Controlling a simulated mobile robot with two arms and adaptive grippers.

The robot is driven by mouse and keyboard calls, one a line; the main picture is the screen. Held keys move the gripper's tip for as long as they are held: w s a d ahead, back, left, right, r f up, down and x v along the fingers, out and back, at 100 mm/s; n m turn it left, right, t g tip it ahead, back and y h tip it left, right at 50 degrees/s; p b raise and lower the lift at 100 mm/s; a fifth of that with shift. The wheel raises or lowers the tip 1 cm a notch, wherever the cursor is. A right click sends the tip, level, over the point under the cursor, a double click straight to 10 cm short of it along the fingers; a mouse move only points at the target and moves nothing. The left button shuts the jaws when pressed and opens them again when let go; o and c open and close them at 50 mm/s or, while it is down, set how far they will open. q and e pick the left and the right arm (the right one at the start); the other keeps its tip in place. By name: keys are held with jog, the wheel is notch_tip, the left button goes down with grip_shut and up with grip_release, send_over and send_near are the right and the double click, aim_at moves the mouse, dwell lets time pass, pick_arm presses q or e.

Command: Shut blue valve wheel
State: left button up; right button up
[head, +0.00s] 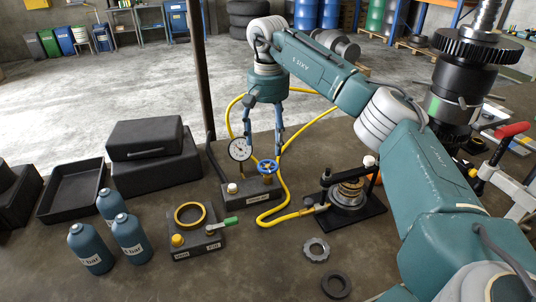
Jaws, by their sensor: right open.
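A round white pressure gauge (240,149) stands on the same block, just left of the wheel. My right gripper (263,151) points down over the block, open, with one finger on each side of the wheel. The fingertips are at about the wheel's height; I cannot tell whether they touch it. My left gripper is not in view.
A yellow hose (286,190) loops beside the block. A dark box with a green-handled lever and a yellow ring (190,214) is in front, left. Blue bottles (91,249) stand farther left. A clamp fixture (347,194) is to the right, with loose rings (316,249) in front.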

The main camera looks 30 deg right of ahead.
aim_at(268, 164)
notch_tip(268, 164, down, 7)
jog(key=shift+r+p, duration=0.1)
jog(key=shift+p, duration=0.8)
jog(key=shift+f, duration=0.45)
jog(key=shift+c, duration=0.7)
jog(key=c, duration=0.9)
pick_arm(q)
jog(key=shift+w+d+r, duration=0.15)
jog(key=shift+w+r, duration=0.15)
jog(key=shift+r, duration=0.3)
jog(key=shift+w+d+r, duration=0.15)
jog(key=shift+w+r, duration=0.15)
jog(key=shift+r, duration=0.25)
pick_arm(e)
jog(key=shift+r, duration=0.15)
jog(key=shift+c, duration=0.5)
